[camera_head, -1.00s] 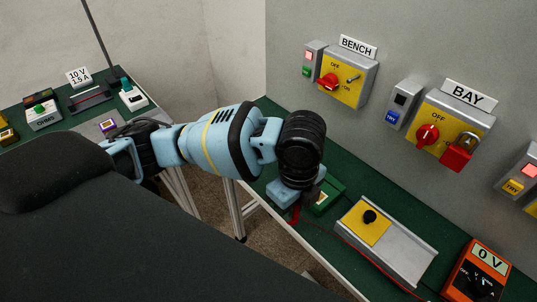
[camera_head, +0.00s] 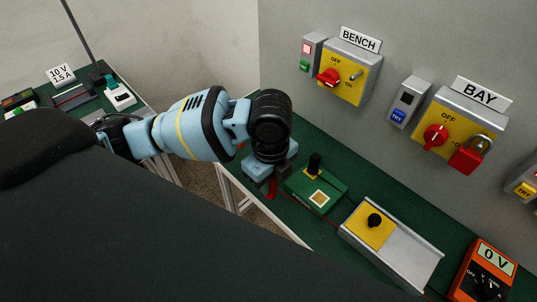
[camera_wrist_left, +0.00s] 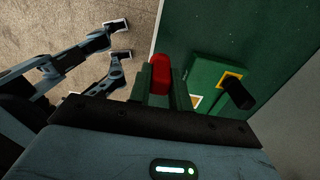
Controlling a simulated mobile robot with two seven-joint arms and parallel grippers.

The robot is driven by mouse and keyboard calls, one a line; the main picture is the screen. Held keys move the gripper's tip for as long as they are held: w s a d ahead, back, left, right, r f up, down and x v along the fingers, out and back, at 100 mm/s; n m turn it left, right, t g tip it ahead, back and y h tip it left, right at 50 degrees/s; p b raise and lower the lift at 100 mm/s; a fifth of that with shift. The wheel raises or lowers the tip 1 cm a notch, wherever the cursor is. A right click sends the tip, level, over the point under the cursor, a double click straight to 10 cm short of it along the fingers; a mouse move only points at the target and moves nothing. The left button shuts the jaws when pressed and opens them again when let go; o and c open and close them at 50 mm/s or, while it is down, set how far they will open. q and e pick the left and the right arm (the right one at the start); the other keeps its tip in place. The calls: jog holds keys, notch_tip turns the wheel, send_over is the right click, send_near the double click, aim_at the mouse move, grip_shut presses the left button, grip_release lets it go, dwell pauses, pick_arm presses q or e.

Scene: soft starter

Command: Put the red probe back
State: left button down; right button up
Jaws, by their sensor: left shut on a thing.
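My left gripper (camera_head: 268,181) is shut on the red probe (camera_head: 271,190) and holds it left of the green probe block (camera_head: 333,197). In the left wrist view the red probe (camera_wrist_left: 160,72) sits between the gripper's fingers (camera_wrist_left: 162,85), near the bench edge and apart from the block (camera_wrist_left: 206,72). The block has two yellow-framed spots. A black probe (camera_head: 314,162) stands upright in the rear one. The front one (camera_head: 319,199) shows a pale middle and is empty. The probe's lower end is hard to make out.
A grey tray with a yellow plate and black knob (camera_head: 374,221) lies right of the block, then an orange meter (camera_head: 485,270) reading 0 V. The BENCH (camera_head: 350,72) and BAY (camera_head: 455,130) switch boxes are on the wall. A thin red lead crosses the bench.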

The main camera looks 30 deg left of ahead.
pick_arm(q)
jog(key=w+a, duration=0.2)
jog(key=w, duration=0.1)
jog(key=w+a, duration=0.1)
jog(key=w, duration=0.2)
jog(key=w+a+f, duration=0.1)
jog(key=w+a, duration=0.1)
jog(key=w, duration=0.2)
jog(key=shift+w+a+b, duration=0.1)
jog(key=shift+a+b, duration=0.2)
jog(key=shift+b, duration=0.1)
pick_arm(e)
jog(key=shift+s+a+f, duration=0.3)
jog(key=shift+s+f, duration=0.1)
jog(key=shift+f, duration=0.05)
pick_arm(q)
jog(key=shift+w, duration=0.1)
jog(key=shift+w+a+f, duration=0.1)
jog(key=shift+w+a, duration=0.1)
jog(key=shift+w, duration=0.05)
jog(key=shift+f, duration=1.75)
pick_arm(e)
jog(key=shift+f, duration=0.1)
pick_arm(q)
jog(key=shift+f, duration=0.15)
jog(key=c, duration=1.3)
grip_release()
pick_arm(e)
jog(key=shift+d, duration=0.1)
